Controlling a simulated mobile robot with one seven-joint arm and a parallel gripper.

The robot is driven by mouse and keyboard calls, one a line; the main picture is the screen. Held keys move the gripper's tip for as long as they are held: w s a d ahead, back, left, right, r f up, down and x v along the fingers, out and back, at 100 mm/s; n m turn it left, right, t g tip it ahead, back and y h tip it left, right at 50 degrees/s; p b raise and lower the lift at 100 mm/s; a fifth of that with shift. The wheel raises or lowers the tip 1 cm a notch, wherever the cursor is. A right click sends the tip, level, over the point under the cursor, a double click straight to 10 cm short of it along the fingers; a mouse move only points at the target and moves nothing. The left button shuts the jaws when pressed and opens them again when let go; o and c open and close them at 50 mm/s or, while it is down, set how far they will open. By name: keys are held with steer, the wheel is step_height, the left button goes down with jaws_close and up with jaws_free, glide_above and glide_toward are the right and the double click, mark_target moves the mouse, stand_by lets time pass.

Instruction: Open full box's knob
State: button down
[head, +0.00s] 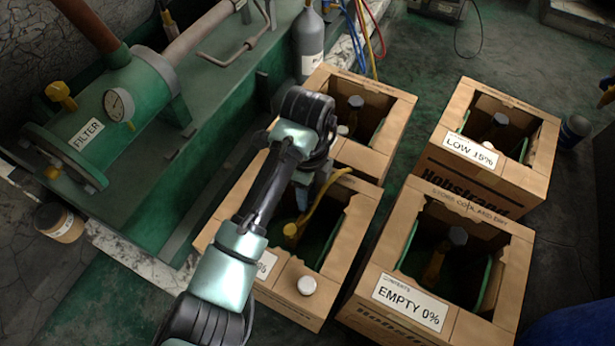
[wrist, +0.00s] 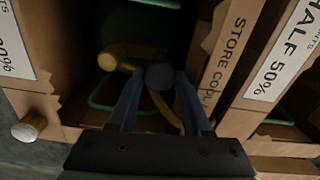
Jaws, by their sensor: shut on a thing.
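The full box (head: 345,245) is the open carton at front left in the head view; my arm partly covers its label, leaving "0%" readable. In the wrist view its label (wrist: 12,48) reads "00%". The dark round knob (wrist: 160,76) sits inside this box, between the fingertips of my gripper (wrist: 158,84), which is shut on it. In the head view my gripper (head: 305,200) reaches down into the box, and the knob is hidden there. A yellow hose (head: 325,188) with a yellow fitting (head: 290,231) is beside the gripper; the fitting also shows in the wrist view (wrist: 118,60).
A half box (wrist: 285,45) adjoins at the back. Low (head: 470,150) and empty (head: 410,303) boxes stand to the right. A white cap (head: 306,285) sits on the full box's rim. A green filter machine (head: 120,110) and a grey cylinder (head: 308,45) stand at the left and back.

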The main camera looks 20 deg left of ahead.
steer(key=n+p, duration=0.1)
steer(key=p, duration=0.1)
steer(key=r+n+p, duration=0.1)
steer(key=n+p, duration=0.1)
steer(key=shift+s+d+p, duration=0.1)
steer(key=shift+p, duration=0.25)
steer(key=n+p, duration=0.1)
steer(key=p, duration=0.1)
steer(key=n+p, duration=0.2)
steer(key=shift+f+n, duration=0.2)
steer(key=shift+n, duration=0.1)
steer(key=n+p, duration=0.3)
steer(key=shift+f+n, duration=0.15)
steer(key=shift+n, duration=0.15)
steer(key=n+p, duration=0.2)
steer(key=n, duration=0.1)
steer(key=shift+n, duration=0.3)
steer(key=n+p, duration=0.2)
steer(key=n, duration=0.4)
steer(key=shift+f, duration=0.1)
steer(key=n, duration=0.5)
steer(key=shift+n+p, duration=0.3)
steer(key=shift+n, duration=0.1)
